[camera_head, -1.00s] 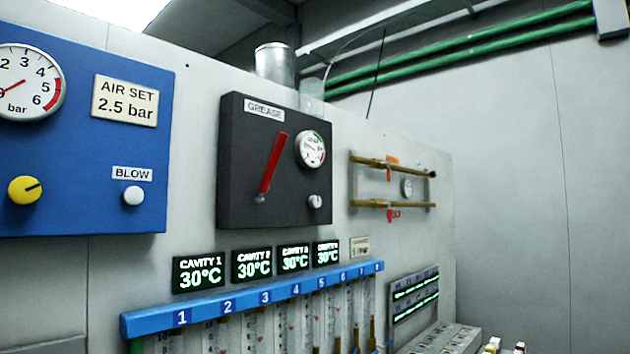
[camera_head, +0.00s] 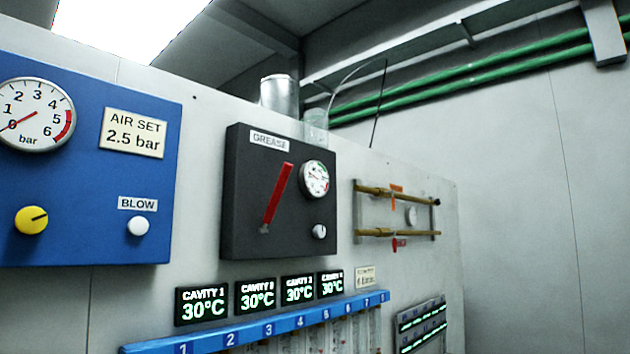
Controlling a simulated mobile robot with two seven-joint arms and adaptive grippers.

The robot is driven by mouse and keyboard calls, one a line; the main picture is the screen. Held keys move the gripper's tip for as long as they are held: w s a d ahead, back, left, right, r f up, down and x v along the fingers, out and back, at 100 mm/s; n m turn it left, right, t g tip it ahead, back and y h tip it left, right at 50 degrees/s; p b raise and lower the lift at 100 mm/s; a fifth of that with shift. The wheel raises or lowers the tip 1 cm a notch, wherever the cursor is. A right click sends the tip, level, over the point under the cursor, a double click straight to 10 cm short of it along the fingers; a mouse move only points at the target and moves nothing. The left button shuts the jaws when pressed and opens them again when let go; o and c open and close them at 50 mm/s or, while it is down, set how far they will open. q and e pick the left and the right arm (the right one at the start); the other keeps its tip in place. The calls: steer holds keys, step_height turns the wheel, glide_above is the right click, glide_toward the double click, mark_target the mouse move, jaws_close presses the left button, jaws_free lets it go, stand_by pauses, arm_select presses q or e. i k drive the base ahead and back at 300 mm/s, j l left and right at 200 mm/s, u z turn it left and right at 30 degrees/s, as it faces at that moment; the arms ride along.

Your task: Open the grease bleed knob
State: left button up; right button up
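The black box labelled GREASE (camera_head: 278,210) is mounted on the grey panel, in the middle of the head view. On its face are a red lever (camera_head: 276,196), tilted with its top to the right, and a round white gauge (camera_head: 315,179). A small white knob (camera_head: 319,231) sits below the gauge on the lower right of the face. I take it for the bleed knob, but no label on it can be read. Neither of my grippers is in view.
A blue panel (camera_head: 80,240) at the left carries a bar gauge, a yellow knob (camera_head: 31,220) and a white BLOW button (camera_head: 138,226). Cavity displays (camera_head: 203,305) and a blue numbered rail (camera_head: 240,334) lie below the box. Brass pipes (camera_head: 398,234) are to its right.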

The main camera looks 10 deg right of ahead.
mark_target(319, 231)
steer(key=i+l+u, duration=0.15)
steer(key=l+u, duration=0.25)
steer(key=i+l+u, duration=0.1)
steer(key=l+u, duration=0.7)
steer(key=i+j, duration=0.05)
steer(key=j, duration=0.05)
